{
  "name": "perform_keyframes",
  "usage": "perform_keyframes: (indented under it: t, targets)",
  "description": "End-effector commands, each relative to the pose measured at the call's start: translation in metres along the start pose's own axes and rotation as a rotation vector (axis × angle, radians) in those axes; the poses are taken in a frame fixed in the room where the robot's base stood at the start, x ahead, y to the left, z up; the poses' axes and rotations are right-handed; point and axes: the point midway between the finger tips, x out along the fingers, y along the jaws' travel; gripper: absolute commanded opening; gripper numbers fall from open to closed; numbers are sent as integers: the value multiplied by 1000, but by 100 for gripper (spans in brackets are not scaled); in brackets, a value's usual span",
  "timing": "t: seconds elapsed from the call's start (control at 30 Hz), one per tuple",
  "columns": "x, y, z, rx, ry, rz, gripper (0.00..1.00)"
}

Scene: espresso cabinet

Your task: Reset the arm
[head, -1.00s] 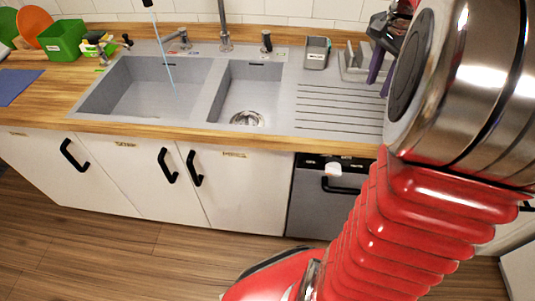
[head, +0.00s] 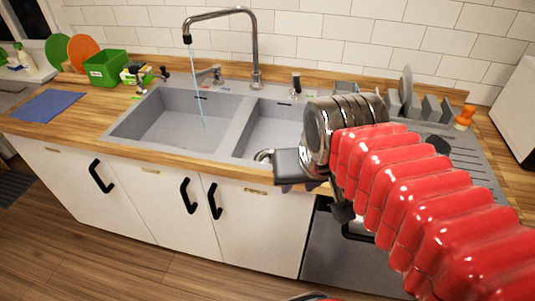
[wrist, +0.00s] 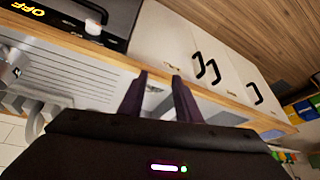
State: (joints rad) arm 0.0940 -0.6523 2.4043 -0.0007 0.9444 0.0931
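My gripper (wrist: 159,76) shows in the wrist view with two dark purple fingers apart and nothing between them. It is open and empty. In the head view my red ribbed arm comes in from the right, with its metal wrist in front of the sink's right side. The gripper fingers are mostly hidden there; only a little purple shows below the wrist, near the counter's front edge.
Water runs from the faucet (head: 255,45) into the sink's left basin (head: 180,120). A green box (head: 106,68) and a blue mat (head: 48,105) lie on the counter's left. A dish rack (head: 428,107) stands right. A dishwasher (head: 345,250) is below the counter.

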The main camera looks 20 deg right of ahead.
Motion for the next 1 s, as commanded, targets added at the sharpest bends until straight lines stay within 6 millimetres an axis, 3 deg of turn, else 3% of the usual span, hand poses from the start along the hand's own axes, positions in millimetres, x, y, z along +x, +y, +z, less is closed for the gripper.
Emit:
perform_keyframes:
  t: [0.1, 0.23, 1.0]
  targets:
    - [2, -16, 20, -113, 29, -30, 31]
    - [4, -23, 29, -171, 44, -44, 31]
    - [5, -24, 30, -177, 44, -45, 31]
